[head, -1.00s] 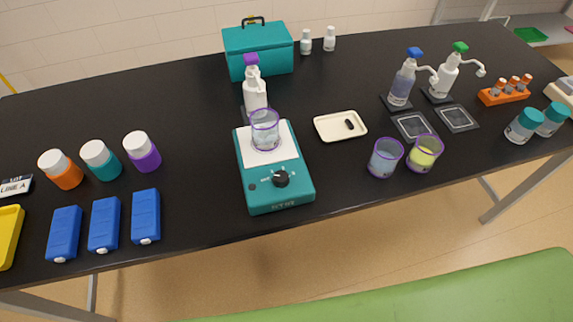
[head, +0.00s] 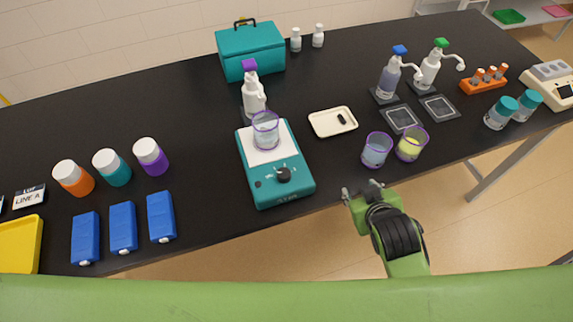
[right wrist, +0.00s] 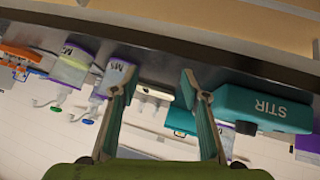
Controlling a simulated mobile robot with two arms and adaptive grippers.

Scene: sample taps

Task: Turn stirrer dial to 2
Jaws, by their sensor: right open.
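The teal stirrer (head: 286,190) stands near the table's front edge, and it also shows in the right wrist view (right wrist: 265,108), marked STIR. Its black dial (head: 283,174) is on the sloped front face; the setting is too small to read. A beaker (head: 266,132) with a purple rim sits on its white top plate. My right gripper (head: 362,190) is open and empty at the table's front edge, right of the stirrer and apart from it. In the right wrist view its fingers (right wrist: 158,85) are spread wide. My left gripper is not in view.
Two purple-rimmed beakers (head: 376,150) (head: 411,144) stand just beyond my right gripper. A cream tray (head: 322,131) with a small black bar lies right of the stirrer. Blue boxes (head: 123,228) lie at the left. The table top in front of the tray is clear.

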